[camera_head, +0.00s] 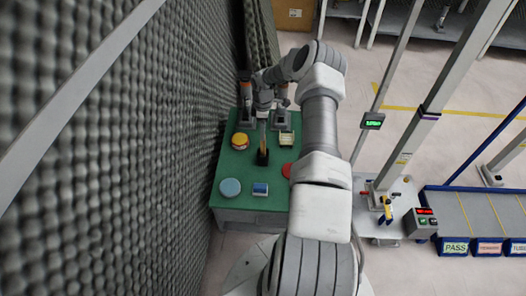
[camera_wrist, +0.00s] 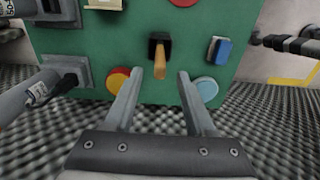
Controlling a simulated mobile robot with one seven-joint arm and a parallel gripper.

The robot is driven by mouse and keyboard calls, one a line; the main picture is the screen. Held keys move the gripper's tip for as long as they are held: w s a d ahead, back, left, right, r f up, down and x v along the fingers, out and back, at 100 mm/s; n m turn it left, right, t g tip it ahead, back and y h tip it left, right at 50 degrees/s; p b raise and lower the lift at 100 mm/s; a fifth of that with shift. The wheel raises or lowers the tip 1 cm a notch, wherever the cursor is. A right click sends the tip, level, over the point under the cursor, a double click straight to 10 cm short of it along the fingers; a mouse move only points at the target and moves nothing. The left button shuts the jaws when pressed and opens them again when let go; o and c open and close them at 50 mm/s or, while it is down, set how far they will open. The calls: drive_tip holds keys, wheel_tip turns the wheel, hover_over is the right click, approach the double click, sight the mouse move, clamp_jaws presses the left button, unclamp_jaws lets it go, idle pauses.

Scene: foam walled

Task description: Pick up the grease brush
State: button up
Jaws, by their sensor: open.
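The grease brush has a tan wooden handle (camera_wrist: 160,64) that sticks out of a black part (camera_wrist: 159,40) on the green table top. In the head view the black part (camera_head: 262,157) sits near the middle of the table, with the handle rising from it. I cannot tell whether the black part is bristles or a holder. My gripper (camera_wrist: 160,73) is open and empty in the wrist view, its fingers on either side of the handle's near end in the picture. The gap in depth is unclear. In the head view my gripper (camera_head: 263,107) is small, beyond the brush.
The green table (camera_head: 235,172) also bears a yellow-and-red round button (camera_head: 240,141), a light-blue disc (camera_head: 230,187), a blue block (camera_head: 260,189), a red disc (camera_head: 287,170) and grey fixtures (camera_head: 246,117) at the back. A foam wall (camera_head: 150,140) runs close along the left.

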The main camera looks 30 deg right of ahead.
sight(263, 143)
wheel_tip(263, 143, down, 8)
drive_tip(key=shift+f+b, duration=0.1)
drive_tip(key=shift+b, duration=1.15)
clamp_jaws()
